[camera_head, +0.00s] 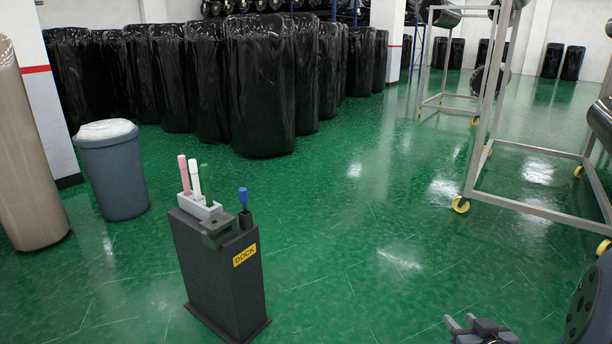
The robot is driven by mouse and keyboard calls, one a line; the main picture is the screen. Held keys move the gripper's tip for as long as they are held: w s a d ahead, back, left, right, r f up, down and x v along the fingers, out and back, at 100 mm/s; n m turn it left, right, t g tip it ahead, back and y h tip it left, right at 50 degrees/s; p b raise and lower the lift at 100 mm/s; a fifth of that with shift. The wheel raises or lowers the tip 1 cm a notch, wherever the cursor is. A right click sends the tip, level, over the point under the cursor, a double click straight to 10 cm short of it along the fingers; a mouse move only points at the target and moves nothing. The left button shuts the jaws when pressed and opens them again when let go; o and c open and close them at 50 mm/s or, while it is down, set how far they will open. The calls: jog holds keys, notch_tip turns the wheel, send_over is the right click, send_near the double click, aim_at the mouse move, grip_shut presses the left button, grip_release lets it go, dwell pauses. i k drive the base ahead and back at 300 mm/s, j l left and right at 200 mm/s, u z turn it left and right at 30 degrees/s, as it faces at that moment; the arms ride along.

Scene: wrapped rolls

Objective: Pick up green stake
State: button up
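The green stake (205,184) stands upright in a small light grey holder (197,207) on top of the dark DOCK stand (213,270). It is the rightmost of three stakes in a row, beside a white stake (195,178) and a pink stake (184,174). Its lower end is hidden in or behind the holder and the grey block. My gripper (480,326) shows at the bottom right edge, partly cut off. It is well to the right of the dock stand and apart from the stakes.
A blue-topped peg (243,200) stands at the dock's right. A grey bin (113,175) and a brown wrapped roll (27,165) stand left. Black wrapped rolls (260,90) line the back. A wheeled metal rack (480,150) is at right. Green floor between is clear.

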aim_at(204, 167)
jog(key=i+l, duration=0.1)
jog(key=i, duration=0.35)
jog(key=i+l, duration=0.1)
jog(key=i, duration=0.4)
jog(key=i+j+u, duration=0.15)
jog(key=i+u, duration=0.25)
jog(key=i+j+u, duration=0.1)
jog(key=u, duration=0.3)
jog(key=i+u, duration=0.4)
jog(key=i+l+u, duration=0.15)
jog(key=i+u, duration=0.25)
jog(key=i+j+u, duration=0.2)
jog(key=i, duration=0.3)
jog(key=l, duration=0.1)
